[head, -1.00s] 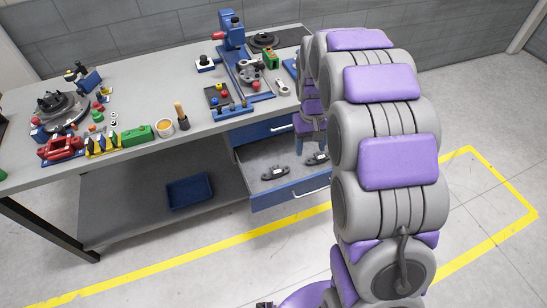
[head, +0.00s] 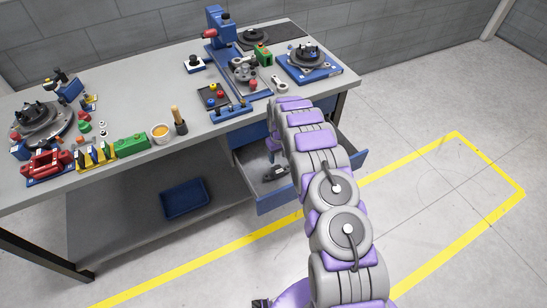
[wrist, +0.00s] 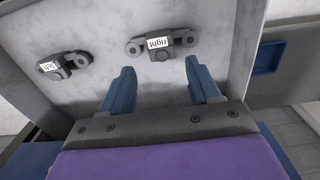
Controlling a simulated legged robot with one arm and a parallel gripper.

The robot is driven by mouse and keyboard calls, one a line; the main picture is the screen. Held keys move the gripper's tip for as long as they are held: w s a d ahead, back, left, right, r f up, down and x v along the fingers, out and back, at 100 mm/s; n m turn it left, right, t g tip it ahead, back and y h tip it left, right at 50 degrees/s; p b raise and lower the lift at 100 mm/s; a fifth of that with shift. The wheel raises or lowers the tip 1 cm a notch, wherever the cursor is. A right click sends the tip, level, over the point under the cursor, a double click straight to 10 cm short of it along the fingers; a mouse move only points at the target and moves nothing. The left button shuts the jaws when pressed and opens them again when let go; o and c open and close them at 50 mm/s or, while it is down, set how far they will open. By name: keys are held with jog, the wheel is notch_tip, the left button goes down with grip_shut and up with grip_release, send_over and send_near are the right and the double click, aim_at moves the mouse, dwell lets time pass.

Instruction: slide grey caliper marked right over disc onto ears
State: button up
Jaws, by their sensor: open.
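In the wrist view the grey caliper marked right (wrist: 161,43) lies flat in the open drawer, its label upside down in the picture. My gripper (wrist: 163,85) is open and empty, its two blue fingers pointing toward that caliper, which lies just past the fingertips, apart from them. A second grey caliper marked left (wrist: 63,64) lies to its left. In the head view my arm hides the gripper and part of the drawer (head: 312,190); one caliper (head: 275,172) shows there. A disc on a hub (head: 306,54) stands on a blue base at the right end of the bench.
Another disc fixture (head: 42,122) stands at the bench's left end. A red caliper-like part (head: 47,164), a green block (head: 132,143), a cup (head: 161,133) and a blue press (head: 222,40) crowd the bench. A blue bin (head: 186,198) sits on the lower shelf.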

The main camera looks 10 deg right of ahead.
aim_at(278, 170)
jog(key=shift+w+a+f, duration=0.1)
jog(key=shift+w+f, duration=0.1)
jog(key=shift+f, duration=0.35)
jog(key=shift+w+a+f, duration=0.1)
jog(key=shift+w+f, duration=0.05)
jog(key=shift+f, duration=0.4)
jog(key=shift+d+f, duration=0.45)
jog(key=shift+f, duration=0.1)
jog(key=f, duration=0.2)
jog(key=f+b, duration=0.1)
jog(key=f, duration=0.1)
jog(key=a+f+b, duration=0.1)
jog(key=shift+f, duration=0.4)
jog(key=shift+d+f, duration=0.4)
jog(key=shift+f, duration=0.2)
jog(key=shift+a, duration=0.3)
jog(key=shift+d, duration=0.1)
jog(key=c, duration=1.1)
